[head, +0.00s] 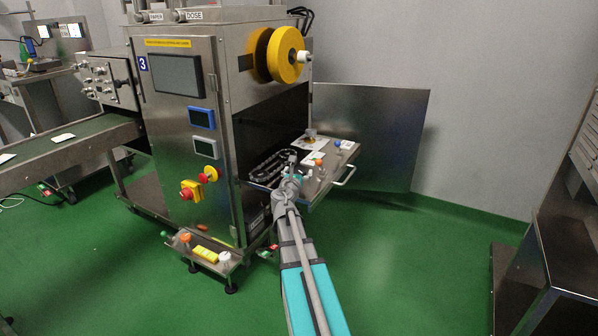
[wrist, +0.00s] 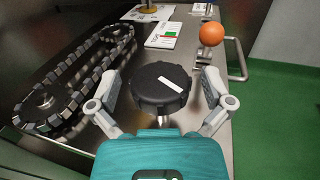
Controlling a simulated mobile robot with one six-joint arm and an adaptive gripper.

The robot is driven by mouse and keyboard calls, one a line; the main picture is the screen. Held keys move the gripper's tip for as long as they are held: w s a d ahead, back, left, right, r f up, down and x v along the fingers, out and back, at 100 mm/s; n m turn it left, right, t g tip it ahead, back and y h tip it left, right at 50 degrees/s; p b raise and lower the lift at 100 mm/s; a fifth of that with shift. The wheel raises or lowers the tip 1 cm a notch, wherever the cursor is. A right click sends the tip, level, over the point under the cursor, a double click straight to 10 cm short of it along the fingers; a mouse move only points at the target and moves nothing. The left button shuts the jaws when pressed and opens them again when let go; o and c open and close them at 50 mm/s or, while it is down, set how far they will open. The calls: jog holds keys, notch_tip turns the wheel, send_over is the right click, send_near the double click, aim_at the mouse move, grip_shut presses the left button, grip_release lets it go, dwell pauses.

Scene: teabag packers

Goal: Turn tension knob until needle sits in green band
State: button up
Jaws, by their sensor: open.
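In the wrist view a black scalloped knob (wrist: 150,90) with a white pointer stripe stands on the steel shelf, on a thin metal stem. My gripper (wrist: 160,84) is open, with one finger on each side of the knob; a small gap seems to show on both sides. Beyond the knob lies a white gauge card (wrist: 161,41) with a green and a red patch; its needle is too small to make out. In the head view my gripper (head: 288,180) is over the machine's pull-out shelf, and the knob cannot be made out there.
A chain loop on sprockets (wrist: 75,82) runs close left of my gripper. An orange ball knob (wrist: 211,33) stands beyond the right finger, beside a metal handle (wrist: 238,58). Green floor (head: 400,265) is clear to the right of the machine (head: 185,120).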

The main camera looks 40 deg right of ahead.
jog(key=v, duration=1.1)
jog(key=shift+s+a, duration=0.2)
jog(key=shift+a, duration=0.05)
dwell(0.3)
